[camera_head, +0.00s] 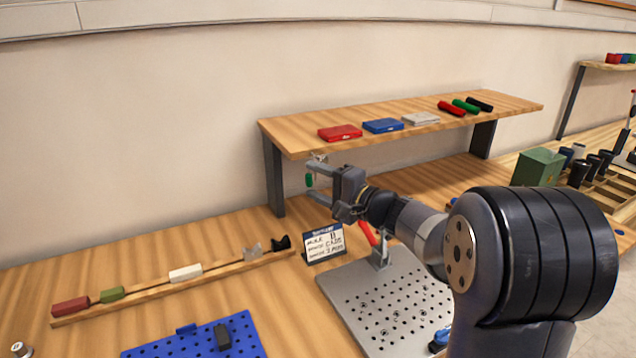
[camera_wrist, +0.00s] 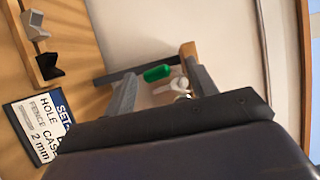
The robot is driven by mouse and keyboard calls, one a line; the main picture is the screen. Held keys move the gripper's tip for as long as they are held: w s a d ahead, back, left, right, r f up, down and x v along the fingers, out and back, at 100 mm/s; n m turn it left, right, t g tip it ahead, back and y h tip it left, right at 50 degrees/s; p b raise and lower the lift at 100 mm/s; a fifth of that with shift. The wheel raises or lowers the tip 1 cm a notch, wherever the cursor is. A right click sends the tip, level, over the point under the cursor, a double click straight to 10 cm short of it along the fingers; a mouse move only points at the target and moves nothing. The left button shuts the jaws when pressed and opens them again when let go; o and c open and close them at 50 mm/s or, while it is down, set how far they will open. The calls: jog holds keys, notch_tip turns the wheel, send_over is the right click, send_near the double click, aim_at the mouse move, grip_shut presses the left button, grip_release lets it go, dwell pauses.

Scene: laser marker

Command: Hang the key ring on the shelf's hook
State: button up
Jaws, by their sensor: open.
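The key ring, with a green fob (camera_head: 309,180) and silvery keys, hangs just below the front left edge of the wooden shelf (camera_head: 290,140). In the wrist view the green fob (camera_wrist: 157,73) and the pale keys (camera_wrist: 178,87) show between my two fingers, below the board's end (camera_wrist: 188,49). My gripper (camera_head: 313,181) is open, its fingers on either side of the key ring, with no clear grip on it. The hook is too small to tell from the keys and ring at the shelf edge.
Red, blue and grey boxes (camera_head: 340,132) and several coloured cylinders lie on the shelf. A sign card (camera_head: 324,244) and a perforated grey plate (camera_head: 385,300) with a red-handled clamp stand below my arm. A wooden rail (camera_head: 220,271) with blocks lies left.

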jog(key=b+v, duration=0.1)
jog(key=v, duration=0.9)
jog(key=shift+s+d+b, duration=0.3)
jog(key=shift+b, duration=0.05)
jog(key=p+x, duration=0.1)
jog(key=x, duration=0.9)
jog(key=shift+w+a+p, duration=0.1)
jog(key=shift+a+p, duration=0.05)
jog(key=shift+p, duration=0.25)
jog(key=shift+w+a+r, duration=0.2)
jog(key=shift+w, duration=0.05)
jog(key=shift+s+d+p, duration=0.15)
jog(key=shift+s+p, duration=0.05)
jog(key=shift+p, duration=0.5)
jog(key=shift+f, duration=0.1)
